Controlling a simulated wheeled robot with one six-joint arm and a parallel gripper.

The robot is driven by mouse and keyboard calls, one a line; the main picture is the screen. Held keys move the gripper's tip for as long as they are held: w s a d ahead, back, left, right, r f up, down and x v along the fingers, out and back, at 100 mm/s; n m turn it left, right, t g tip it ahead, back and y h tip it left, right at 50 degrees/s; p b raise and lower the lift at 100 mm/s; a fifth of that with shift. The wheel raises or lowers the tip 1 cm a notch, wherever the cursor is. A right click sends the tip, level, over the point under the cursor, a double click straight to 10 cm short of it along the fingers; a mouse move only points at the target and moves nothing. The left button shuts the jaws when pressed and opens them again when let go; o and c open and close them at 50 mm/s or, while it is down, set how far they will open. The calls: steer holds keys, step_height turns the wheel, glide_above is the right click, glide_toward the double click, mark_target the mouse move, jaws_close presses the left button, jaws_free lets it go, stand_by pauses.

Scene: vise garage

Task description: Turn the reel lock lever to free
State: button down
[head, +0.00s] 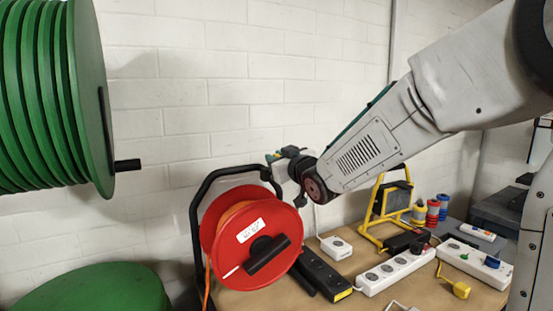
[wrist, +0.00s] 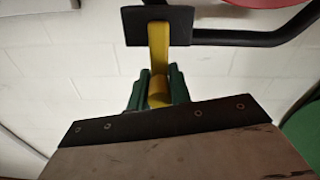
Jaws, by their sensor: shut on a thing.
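The cable reel has a red drum (head: 225,262) with a white label and a black crank handle, carried on a black tube frame (head: 197,205) at the table's left end. In the wrist view a yellow lever (wrist: 158,45) comes out of a black block (wrist: 130,24) on the frame tube. My gripper (wrist: 159,88) has its green fingers shut on the lever, one on each side. In the head view my gripper (head: 278,157) is at the top of the reel frame, and the lever itself is hard to make out there.
A large green spool (head: 50,90) with a black peg hangs at the left, above a green round object (head: 95,290). The table holds a black power strip (head: 325,272), white power strips (head: 395,270), a yellow work-light stand (head: 375,225) and small spools. A white brick wall is behind.

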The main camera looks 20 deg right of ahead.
steer(key=shift+a+n, duration=0.1)
steer(key=shift+n, duration=0.2)
steer(key=shift+s+a+f+n, duration=0.15)
steer(key=shift+a+n, duration=0.3)
steer(key=shift+n, duration=0.75)
steer(key=shift+s+a+f+n, duration=0.1)
steer(key=shift+a+f+n, duration=0.3)
steer(key=shift+n, duration=0.8)
steer(key=shift+s+a+f+n, duration=0.1)
steer(key=shift+a+n, duration=0.45)
steer(key=shift+n, duration=0.65)
steer(key=c, duration=1.3)
jaws_free()
steer(key=s+d, duration=0.1)
steer(key=s, duration=0.6)
steer(key=shift+s+d, duration=0.25)
steer(key=shift+s, duration=0.1)
